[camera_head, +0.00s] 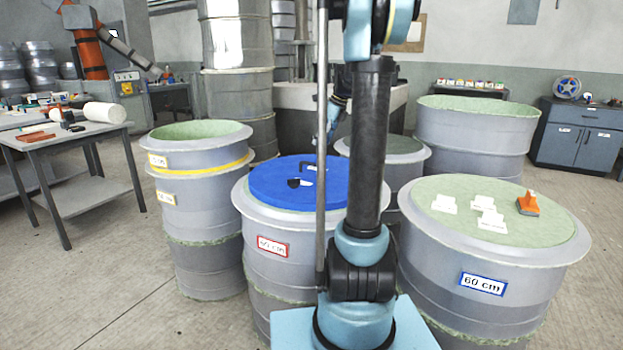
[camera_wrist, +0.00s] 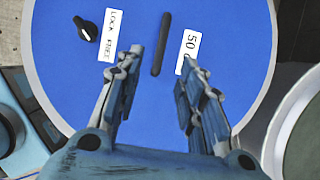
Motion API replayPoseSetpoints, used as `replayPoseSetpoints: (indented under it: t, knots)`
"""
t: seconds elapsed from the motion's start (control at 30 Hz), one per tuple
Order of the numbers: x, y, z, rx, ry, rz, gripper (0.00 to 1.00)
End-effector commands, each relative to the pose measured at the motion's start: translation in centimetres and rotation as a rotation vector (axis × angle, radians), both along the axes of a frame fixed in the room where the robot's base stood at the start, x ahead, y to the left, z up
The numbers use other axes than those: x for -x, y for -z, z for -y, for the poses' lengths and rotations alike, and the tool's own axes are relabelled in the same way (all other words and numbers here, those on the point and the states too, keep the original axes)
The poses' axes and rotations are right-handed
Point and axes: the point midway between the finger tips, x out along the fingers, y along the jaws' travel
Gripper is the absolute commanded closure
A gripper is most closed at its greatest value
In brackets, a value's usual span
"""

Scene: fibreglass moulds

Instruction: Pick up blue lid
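The blue lid (camera_head: 275,186) lies flat on top of a grey mould drum in the middle of the head view, partly hidden by my arm. In the wrist view the blue lid (camera_wrist: 235,40) fills most of the picture. It bears a dark bar-shaped handle (camera_wrist: 160,44), a black knob (camera_wrist: 85,30) and white labels. My gripper (camera_wrist: 163,62) is open above the lid. Its two fingers are spread on either side of the handle's near end, with nothing between them. How high the fingertips are above the lid I cannot tell.
A "60 cm" drum (camera_head: 452,268) with an orange tool (camera_head: 528,204) and white cards on top stands close on the right. A drum with a yellow band (camera_head: 200,165) stands on the left. A table (camera_head: 72,137) stands further left, with free floor before it.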

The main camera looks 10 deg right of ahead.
Motion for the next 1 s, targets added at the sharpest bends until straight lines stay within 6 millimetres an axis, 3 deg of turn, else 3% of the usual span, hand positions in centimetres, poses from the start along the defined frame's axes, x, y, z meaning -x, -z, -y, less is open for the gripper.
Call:
replayPoseSetpoints:
  t: [0.4, 0.67, 1.0]
  knots:
    - [-1.5, 6.3, -2.1, 0.0, -0.002, 0.001, 0.64]
    - [-1.9, 7.8, -2.6, 0.002, -0.001, 0.001, 0.64]
    - [-3.0, 11.6, -3.8, 0.002, -0.002, 0.001, 0.64]
